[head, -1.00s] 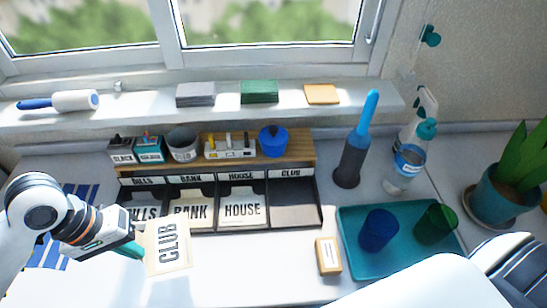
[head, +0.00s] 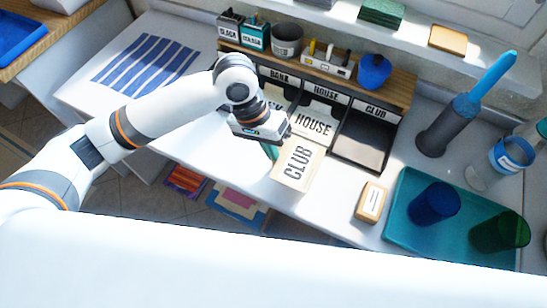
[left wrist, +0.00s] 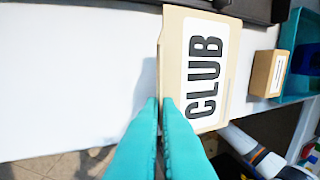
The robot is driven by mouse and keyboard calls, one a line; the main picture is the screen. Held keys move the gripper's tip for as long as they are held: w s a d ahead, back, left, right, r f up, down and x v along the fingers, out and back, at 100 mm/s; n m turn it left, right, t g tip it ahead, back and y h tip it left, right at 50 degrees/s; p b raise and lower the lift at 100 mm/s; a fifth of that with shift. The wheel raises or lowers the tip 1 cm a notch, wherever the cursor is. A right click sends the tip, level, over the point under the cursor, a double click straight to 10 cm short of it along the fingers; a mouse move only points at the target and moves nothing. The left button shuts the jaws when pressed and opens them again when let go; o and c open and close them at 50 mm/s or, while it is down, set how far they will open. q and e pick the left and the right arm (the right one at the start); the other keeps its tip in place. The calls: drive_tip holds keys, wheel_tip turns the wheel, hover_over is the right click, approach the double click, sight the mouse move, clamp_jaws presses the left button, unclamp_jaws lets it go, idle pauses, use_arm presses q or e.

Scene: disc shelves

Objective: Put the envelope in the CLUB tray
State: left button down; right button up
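The cream envelope (head: 300,163) has a white label reading CLUB; it also shows in the left wrist view (left wrist: 175,50). My left gripper (head: 273,151) is shut on its left edge and holds it in front of the dark sorter. In the left wrist view the teal fingers (left wrist: 161,103) pinch that edge. The CLUB tray (head: 362,142) is the rightmost compartment of the sorter and looks empty. It lies up and right of the envelope.
The HOUSE tray beside it holds a HOUSE envelope (head: 314,123). A small labelled tan box (head: 370,202) stands on the table. A teal tray (head: 397,232) with blue and green cups is at right. A wooden shelf with pots and a blue pot (head: 374,72) tops the sorter.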

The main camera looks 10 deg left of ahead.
sight(271, 169)
use_arm(q)
wheel_tip(271, 169, down, 5)
drive_tip(key=shift+f+b, duration=0.15)
drive_tip(key=shift+b, duration=0.2)
drive_tip(key=c, duration=1.7)
unclamp_jaws()
drive_tip(key=shift+o, duration=0.3)
